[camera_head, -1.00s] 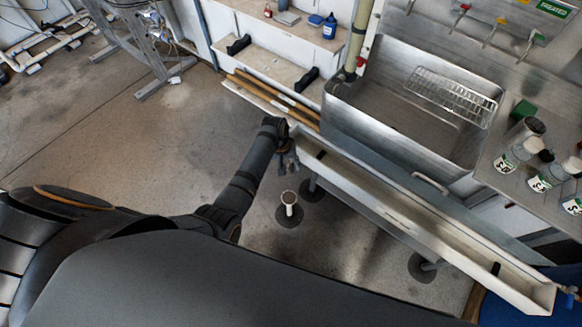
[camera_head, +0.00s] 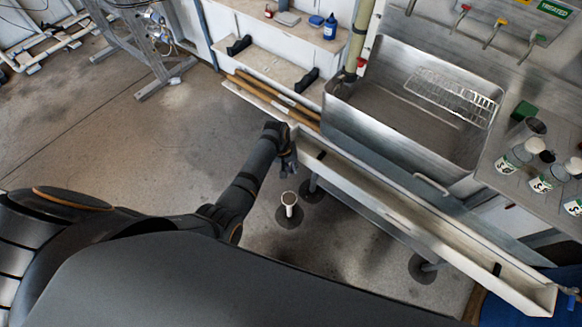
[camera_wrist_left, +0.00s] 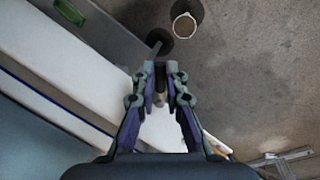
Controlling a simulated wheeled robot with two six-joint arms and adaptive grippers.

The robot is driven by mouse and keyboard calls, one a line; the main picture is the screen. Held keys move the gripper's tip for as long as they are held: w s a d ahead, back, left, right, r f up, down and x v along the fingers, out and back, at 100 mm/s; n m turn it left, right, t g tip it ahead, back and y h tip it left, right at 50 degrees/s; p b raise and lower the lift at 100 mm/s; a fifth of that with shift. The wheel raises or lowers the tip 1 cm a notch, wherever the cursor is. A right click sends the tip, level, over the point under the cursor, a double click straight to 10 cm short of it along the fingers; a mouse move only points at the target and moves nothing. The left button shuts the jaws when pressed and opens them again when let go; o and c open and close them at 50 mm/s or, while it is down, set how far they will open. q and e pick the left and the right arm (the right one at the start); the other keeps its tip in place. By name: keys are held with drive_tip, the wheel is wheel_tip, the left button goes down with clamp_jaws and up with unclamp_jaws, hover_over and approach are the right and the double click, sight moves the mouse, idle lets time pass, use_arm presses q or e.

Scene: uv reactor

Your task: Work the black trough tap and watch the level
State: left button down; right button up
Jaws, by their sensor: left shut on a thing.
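The long white trough (camera_head: 400,212) runs diagonally below the steel sink in the head view. It shows as a pale band at the left in the left wrist view (camera_wrist_left: 75,75). My left gripper (camera_head: 290,172) is at the trough's near side, beside its left part. In the left wrist view its two fingers (camera_wrist_left: 158,78) are closed in on a small dark piece, the black trough tap (camera_wrist_left: 159,88), mostly hidden between them. I cannot make out the handle's angle. No water level can be read in the trough. My right gripper is not in view.
The steel sink (camera_head: 385,118) with a wire rack (camera_head: 450,95) stands behind the trough. A white floor drain pipe (camera_head: 289,200) stands below my left gripper. Bottles (camera_head: 530,152) sit on the counter at right.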

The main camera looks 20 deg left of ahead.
use_arm(q)
drive_tip(key=shift+d+r+n+p, duration=0.2)
drive_tip(key=shift+d+n+p, duration=0.2)
drive_tip(key=shift+n+p, duration=0.5)
drive_tip(key=shift+w+d+f+n+t+y+p, duration=0.15)
drive_tip(key=shift+w+d+n+p, duration=0.3)
drive_tip(key=shift+n, duration=0.95)
drive_tip(key=shift+w+d+n+t+y+p, duration=0.25)
drive_tip(key=shift+w+d+n+p, duration=0.15)
drive_tip(key=shift+n, duration=1)
drive_tip(key=shift+w+d+f+n+t+y+p, duration=0.15)
drive_tip(key=shift+w+d+n+p, duration=0.3)
drive_tip(key=shift+n, duration=0.95)
drive_tip(key=shift+r, duration=0.1)
drive_tip(key=c, duration=1.4)
unclamp_jaws()
